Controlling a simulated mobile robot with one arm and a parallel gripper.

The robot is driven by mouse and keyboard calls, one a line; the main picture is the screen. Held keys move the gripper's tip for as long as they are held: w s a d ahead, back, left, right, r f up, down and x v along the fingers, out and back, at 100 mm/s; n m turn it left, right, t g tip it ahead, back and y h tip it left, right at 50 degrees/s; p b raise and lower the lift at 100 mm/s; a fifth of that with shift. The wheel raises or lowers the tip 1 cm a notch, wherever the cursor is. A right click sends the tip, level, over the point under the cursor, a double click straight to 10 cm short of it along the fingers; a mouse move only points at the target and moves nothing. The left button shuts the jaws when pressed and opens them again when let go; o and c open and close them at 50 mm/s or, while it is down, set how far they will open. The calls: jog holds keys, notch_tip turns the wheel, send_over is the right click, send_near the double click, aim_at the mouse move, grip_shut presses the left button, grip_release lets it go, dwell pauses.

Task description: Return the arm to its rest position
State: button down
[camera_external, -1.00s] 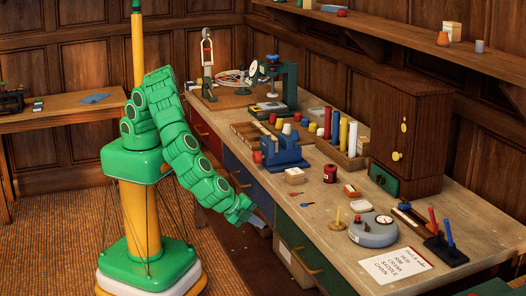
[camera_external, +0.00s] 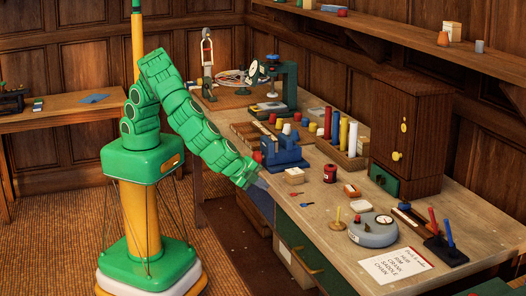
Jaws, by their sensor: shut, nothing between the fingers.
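My green arm (camera_external: 190,115) rises from its base at the left and reaches down and right toward the workbench. My gripper (camera_external: 262,184) is at the end of the arm, a small grey tip over the bench's front edge, left of two small red-handled tools (camera_external: 296,194). It is shut and looks empty. It appears apart from the blue vise (camera_external: 284,152) behind it; its exact height over the bench is hard to tell.
Open drawers (camera_external: 300,255) jut out below. A side table (camera_external: 65,113) stands at left.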

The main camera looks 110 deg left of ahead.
jog(key=s+a+r+n+g, duration=0.1)
jog(key=s+a+r, duration=0.1)
jog(key=a, duration=0.3)
jog(key=s+a+r+n+g, duration=0.1)
jog(key=s+a+r, duration=0.1)
jog(key=a+r, duration=0.3)
jog(key=s+a+r+n+g, duration=0.1)
jog(key=s+a+r, duration=0.1)
jog(key=a+r, duration=0.2)
jog(key=shift+s+a, duration=0.35)
jog(key=shift+a, duration=0.45)
jog(key=s+a+r+n+g+h, duration=0.15)
jog(key=s+a+r, duration=0.35)
jog(key=s, duration=0.5)
jog(key=s+a+r+n+g+h, duration=0.1)
jog(key=s+a+r+n+g, duration=0.1)
jog(key=s+a, duration=0.65)
jog(key=s+d+h, duration=0.2)
jog(key=s+d, duration=0.1)
jog(key=s, duration=0.9)
jog(key=s+d+h, duration=0.3)
jog(key=s, duration=0.9)
jog(key=shift+s+f+g, duration=0.15)
jog(key=shift+f+g, duration=0.05)
jog(key=shift+g, duration=0.25)
